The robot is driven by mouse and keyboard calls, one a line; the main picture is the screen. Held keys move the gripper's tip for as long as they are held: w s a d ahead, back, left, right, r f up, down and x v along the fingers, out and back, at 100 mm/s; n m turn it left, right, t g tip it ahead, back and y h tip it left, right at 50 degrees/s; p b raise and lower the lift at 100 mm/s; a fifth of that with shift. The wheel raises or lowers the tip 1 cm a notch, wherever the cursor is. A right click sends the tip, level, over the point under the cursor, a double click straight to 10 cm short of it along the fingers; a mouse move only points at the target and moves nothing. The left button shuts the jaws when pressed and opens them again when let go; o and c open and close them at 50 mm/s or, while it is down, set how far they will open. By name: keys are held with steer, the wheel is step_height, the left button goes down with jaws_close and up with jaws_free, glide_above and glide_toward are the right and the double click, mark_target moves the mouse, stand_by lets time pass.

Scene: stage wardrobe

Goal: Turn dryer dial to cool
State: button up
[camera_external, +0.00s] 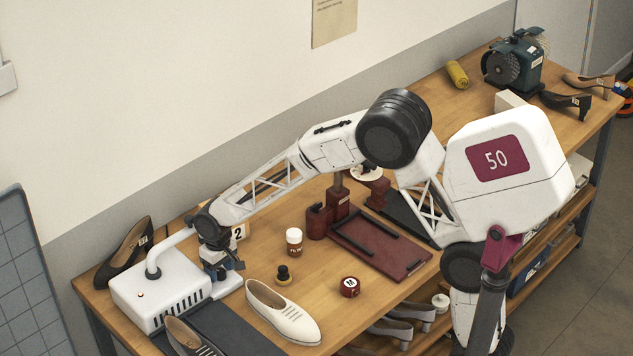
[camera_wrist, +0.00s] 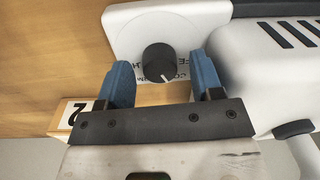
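The white dryer (camera_external: 160,292) stands at the left end of the bench, with dark vent slots and a curved pipe on top. In the wrist view its body (camera_wrist: 270,60) is at the right. A white panel beside it carries the black round dial (camera_wrist: 158,60). A pale pointer mark on the dial faces the bottom of the picture, slightly right. Panel lettering is partly hidden by the dial and right finger. My gripper (camera_wrist: 160,72) is open, its blue fingers on either side of the dial, with gaps showing. In the external view my gripper (camera_external: 221,262) hides the dial.
A white shoe (camera_external: 283,312), a small black-topped bottle (camera_external: 283,275), a white-capped jar (camera_external: 294,241) and a red tin (camera_external: 350,286) are nearby. A black shoe (camera_external: 125,255) stands behind the dryer. A number 2 card (camera_wrist: 72,115) is close to the left finger.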

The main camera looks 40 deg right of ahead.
mark_target(221, 270)
steer(key=shift+d+r, duration=0.2)
steer(key=shift+r, duration=3.7)
